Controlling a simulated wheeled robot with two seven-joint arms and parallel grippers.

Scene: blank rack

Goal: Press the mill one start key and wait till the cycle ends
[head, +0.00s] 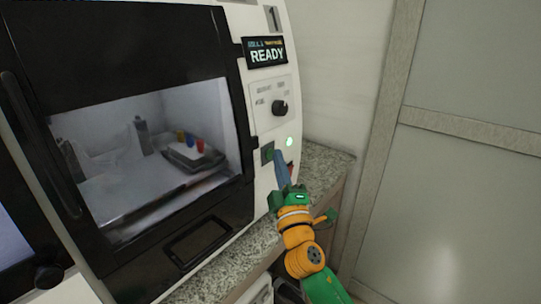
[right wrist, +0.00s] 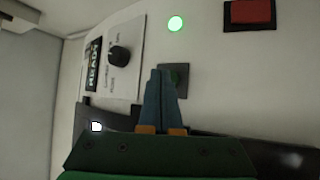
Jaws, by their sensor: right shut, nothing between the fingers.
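Mill one (head: 232,120) is the white machine with a black-framed door and a "1" label at its top. Its display (head: 265,53) reads READY. The start key (head: 268,150) is a dark green square on the front panel; it also shows in the right wrist view (right wrist: 181,72), partly hidden by my fingers. My right gripper (head: 279,154) is shut and empty, its blue fingertips (right wrist: 163,74) at the key. I cannot tell whether they touch it. A green lamp (head: 290,141) is lit near the key. My left gripper is not in view.
A red key (right wrist: 250,12) sits on a dark plate beyond the lamp. A black knob (head: 280,107) is above the start key. The closed door's window (head: 95,140) shows parts inside. A granite counter (head: 325,164) and grey wall panels (head: 470,90) are at right.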

